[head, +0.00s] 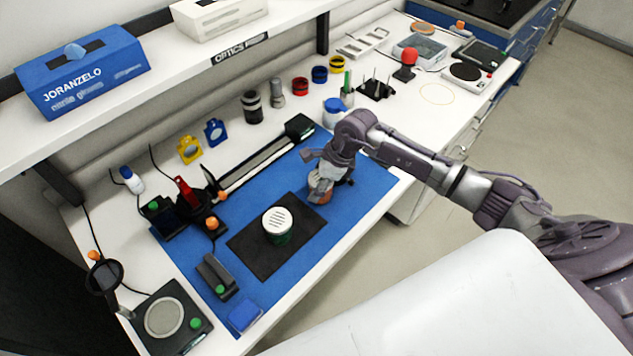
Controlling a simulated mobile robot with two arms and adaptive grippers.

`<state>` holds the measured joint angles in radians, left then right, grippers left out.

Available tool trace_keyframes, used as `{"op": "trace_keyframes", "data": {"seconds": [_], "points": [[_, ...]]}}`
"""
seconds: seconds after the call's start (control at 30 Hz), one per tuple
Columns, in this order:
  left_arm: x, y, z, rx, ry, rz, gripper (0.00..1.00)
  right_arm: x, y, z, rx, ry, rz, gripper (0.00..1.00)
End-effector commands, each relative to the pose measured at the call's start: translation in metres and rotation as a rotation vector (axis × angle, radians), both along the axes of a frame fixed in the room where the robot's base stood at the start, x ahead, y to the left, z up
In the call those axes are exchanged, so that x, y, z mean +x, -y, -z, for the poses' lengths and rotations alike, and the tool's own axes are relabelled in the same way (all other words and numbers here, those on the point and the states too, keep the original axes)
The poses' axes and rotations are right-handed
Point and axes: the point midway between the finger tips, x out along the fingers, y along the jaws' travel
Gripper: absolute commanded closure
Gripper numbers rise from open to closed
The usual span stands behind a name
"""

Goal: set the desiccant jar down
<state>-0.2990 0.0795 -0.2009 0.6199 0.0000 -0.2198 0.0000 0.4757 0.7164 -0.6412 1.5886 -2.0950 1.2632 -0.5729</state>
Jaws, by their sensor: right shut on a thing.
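My right gripper (321,182) reaches in from the right and is shut on a small jar with an orange-brown body (320,197), which I take to be the desiccant jar. The gripper's fingers hide much of it. It is over the blue mat (368,178), right of the black pad (258,256); I cannot tell whether its base touches the mat. Another jar (277,224), with a slotted white lid and a green body, stands upright on the black pad. My left gripper is not in view.
A blue-lidded container (335,110) stands behind my right gripper. A long dark rail (257,165) lies along the back of the mat. A black device (216,276) and a blue block (245,316) are at the front left. The mat's right part is clear.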

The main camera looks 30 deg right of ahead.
Motion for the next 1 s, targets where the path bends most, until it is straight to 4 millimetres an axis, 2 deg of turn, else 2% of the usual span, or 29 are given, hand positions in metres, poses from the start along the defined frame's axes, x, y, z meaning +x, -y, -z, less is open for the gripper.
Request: {"op": "trace_keyframes", "data": {"seconds": [0.03, 0.07, 0.2, 0.6, 0.67, 0.77, 1.0], "points": [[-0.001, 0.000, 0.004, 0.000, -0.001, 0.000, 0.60, 0.000, 0.000, 0.003, 0.000, 0.000, 0.000, 0.77], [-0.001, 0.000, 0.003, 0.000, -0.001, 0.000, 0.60, 0.000, 0.000, 0.003, 0.000, 0.000, 0.000, 0.37], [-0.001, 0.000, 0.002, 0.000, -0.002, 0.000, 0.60, 0.000, 0.000, 0.002, 0.000, 0.000, 0.000, 0.14], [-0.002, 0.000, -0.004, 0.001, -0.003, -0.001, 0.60, 0.000, 0.000, -0.004, 0.000, 0.000, 0.001, 0.13], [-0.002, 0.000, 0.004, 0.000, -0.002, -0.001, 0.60, -0.001, 0.003, -0.006, -0.001, 0.002, 0.001, 0.13], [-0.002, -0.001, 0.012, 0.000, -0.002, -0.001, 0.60, -0.004, 0.009, -0.021, -0.003, 0.004, -0.001, 0.13], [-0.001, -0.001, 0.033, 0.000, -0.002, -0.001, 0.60, -0.015, 0.027, -0.069, -0.004, 0.005, 0.000, 0.13]]}}
